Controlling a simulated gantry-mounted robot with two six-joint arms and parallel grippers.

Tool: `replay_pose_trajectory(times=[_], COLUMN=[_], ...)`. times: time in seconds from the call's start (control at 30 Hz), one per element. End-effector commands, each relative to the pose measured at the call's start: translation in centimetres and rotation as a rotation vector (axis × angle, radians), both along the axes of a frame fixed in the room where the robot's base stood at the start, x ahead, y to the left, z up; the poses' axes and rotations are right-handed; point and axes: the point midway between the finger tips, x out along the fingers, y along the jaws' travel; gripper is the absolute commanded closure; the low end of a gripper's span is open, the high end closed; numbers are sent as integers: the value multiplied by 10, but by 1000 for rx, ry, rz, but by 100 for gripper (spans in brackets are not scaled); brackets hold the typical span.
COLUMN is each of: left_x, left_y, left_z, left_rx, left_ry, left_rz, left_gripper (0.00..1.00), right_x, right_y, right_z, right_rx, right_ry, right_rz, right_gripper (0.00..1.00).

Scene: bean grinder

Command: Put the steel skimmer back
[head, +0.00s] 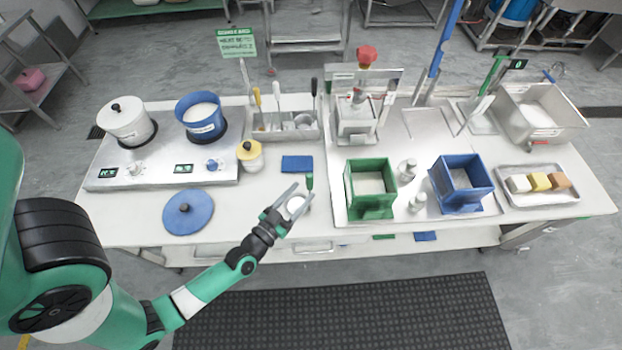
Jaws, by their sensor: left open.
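A round pale disc (296,204), which may be the skimmer's head, shows at the table's front edge, left of the green box. A short green handle (309,182) stands just beyond it; I cannot tell whether the two are one tool. My left gripper (302,197) is open, with its fingers on either side of the disc in the picture. I cannot tell whether they touch it. A steel utensil holder (285,131) at the back holds several upright tools, with yellow, white and dark handles. My right gripper is not in view.
A blue lid (188,211) lies left of my gripper. A blue cloth or pad (297,163) and a yellow-lidded jar (249,155) lie between gripper and holder. A green box (371,207) stands close on the right. Two pots (127,122) (201,116) stand at the back left.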

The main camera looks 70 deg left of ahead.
Motion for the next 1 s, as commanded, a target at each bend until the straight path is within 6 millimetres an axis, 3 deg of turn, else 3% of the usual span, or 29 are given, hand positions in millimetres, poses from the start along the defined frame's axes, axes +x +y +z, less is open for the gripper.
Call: replay_pose_trajectory(times=[0.1,0.3,0.73,0.87,0.97,1.0], left_x=[-23,-42,-40,0,58,85], left_y=[-14,-24,-25,-31,-46,-56], left_z=[1,1,2,32,88,121], left_rx=[-3,0,0,7,23,35], left_ry=[3,0,-7,-73,-177,-228], left_rz=[-2,-1,-4,-69,-178,-234], left_gripper=[44,44,44,44,44,44], right_x=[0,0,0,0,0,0], right_y=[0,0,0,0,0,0], right_z=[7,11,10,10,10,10], right_rx=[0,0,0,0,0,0], right_ry=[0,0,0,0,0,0], right_rz=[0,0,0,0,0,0], right_gripper=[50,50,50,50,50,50])
